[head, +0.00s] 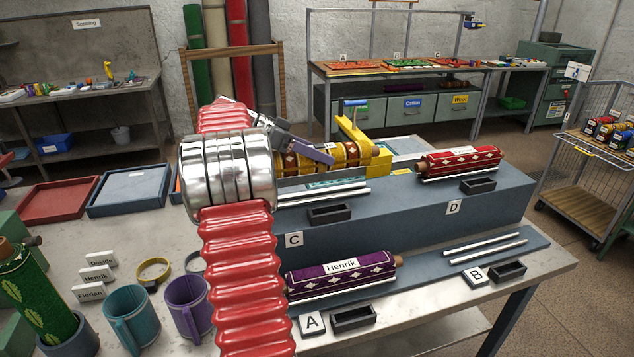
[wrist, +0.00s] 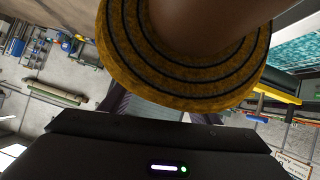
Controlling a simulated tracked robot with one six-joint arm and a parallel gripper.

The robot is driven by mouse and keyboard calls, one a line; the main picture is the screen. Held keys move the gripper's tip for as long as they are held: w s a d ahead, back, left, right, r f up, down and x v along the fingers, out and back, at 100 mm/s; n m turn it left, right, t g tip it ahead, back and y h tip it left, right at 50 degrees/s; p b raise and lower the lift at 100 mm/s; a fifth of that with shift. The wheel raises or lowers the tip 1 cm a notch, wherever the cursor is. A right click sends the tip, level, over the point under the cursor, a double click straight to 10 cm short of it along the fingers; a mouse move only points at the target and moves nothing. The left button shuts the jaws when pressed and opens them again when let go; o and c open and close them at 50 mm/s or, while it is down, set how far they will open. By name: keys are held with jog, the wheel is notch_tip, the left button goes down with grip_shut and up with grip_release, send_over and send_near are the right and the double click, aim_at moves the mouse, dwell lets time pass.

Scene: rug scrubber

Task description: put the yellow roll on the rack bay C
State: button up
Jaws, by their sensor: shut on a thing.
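The yellow roll (head: 347,154), patterned with dark bands and pale diamonds, is held in my gripper (head: 318,152). It appears raised above or behind bay C; I cannot tell the exact gap. In the wrist view the roll's ringed end (wrist: 120,65) and brown core fill the top, close to the fingers. The rack (head: 400,213) is blue-grey with two steps. Bay C, with label C (head: 294,240), is on the upper step at left; its silver rails (head: 335,194) show no roll on them. My arm hides the left end of bay C.
A red roll (head: 460,160) lies in bay D, and a purple roll (head: 341,274) labelled Henrik in bay A. Bay B's rails (head: 485,248) are bare. A yellow tool (head: 352,130) stands behind the held roll. Mugs (head: 131,318) and a green roll (head: 42,297) stand at front left.

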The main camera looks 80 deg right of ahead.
aim_at(278, 161)
jog(key=shift+f, duration=1.75)
jog(key=shift+f, duration=1.9)
jog(key=o, duration=1.5)
jog(key=shift+f, duration=0.15)
jog(key=v, duration=1.2)
